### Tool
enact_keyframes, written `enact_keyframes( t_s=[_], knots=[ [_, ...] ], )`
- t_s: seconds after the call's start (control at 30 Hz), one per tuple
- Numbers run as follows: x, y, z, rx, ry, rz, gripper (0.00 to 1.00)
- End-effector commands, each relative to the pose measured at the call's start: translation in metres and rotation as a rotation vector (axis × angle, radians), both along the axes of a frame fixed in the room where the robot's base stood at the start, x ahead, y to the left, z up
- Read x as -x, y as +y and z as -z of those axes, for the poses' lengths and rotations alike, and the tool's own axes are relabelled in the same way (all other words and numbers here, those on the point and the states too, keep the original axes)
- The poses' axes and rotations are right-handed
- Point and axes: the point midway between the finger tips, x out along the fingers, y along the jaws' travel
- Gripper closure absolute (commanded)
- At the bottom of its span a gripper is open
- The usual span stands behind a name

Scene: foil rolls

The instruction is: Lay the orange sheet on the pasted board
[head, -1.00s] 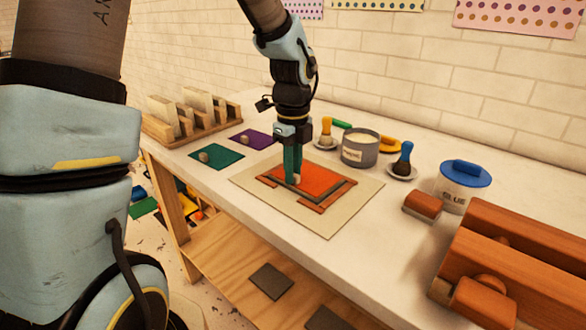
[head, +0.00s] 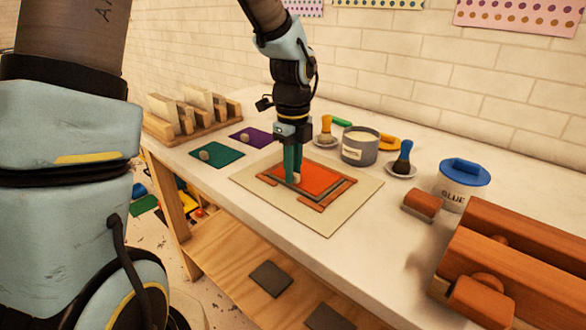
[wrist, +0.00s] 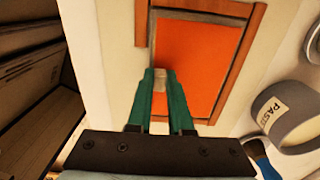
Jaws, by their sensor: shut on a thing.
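The orange sheet (head: 322,178) lies over or just above a dark grey board (head: 330,195); the head view does not settle whether they touch. A grey strip of the board shows along the sheet's near and right edges. Brown strips (head: 312,205) border the board on a cream base (head: 360,199). My gripper (head: 294,177) points down at the sheet's left part, its green fingers shut on a small pale knob. The wrist view shows the knob (wrist: 160,78) between the fingertips and the orange sheet (wrist: 195,65) beyond it. Any paste under the sheet is hidden.
Teal (head: 218,156) and purple (head: 252,138) sheets with pale knobs lie left. A paste pot (head: 360,150), brushes on saucers (head: 401,173) and a glue tub (head: 463,183) stand right. A wooden rack (head: 185,125) stands back left.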

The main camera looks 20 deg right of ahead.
Motion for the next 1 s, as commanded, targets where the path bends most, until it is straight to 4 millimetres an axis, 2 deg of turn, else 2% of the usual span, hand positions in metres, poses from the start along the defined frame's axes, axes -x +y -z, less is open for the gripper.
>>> enact_keyframes(
  t_s=[0.07, 0.1, 0.37, 0.57, 0.73, 1.0],
  knots=[
    [0.0, 0.0, 0.0, 0.0, 0.0, 0.0, 1.0],
    [0.0, 0.0, 0.0, 0.0, 0.0, 0.0, 0.77],
    [0.0, 0.0, 0.0, 0.0, 0.0, 0.0, 0.48],
    [0.0, 0.0, 0.0, 0.0, 0.0, 0.001, 0.46],
    [0.0, 0.0, 0.0, 0.0, 0.0, 0.001, 0.27],
    [0.0, -0.0001, -0.0008, 0.0, 0.0, 0.001, 0.27]
  ],
)
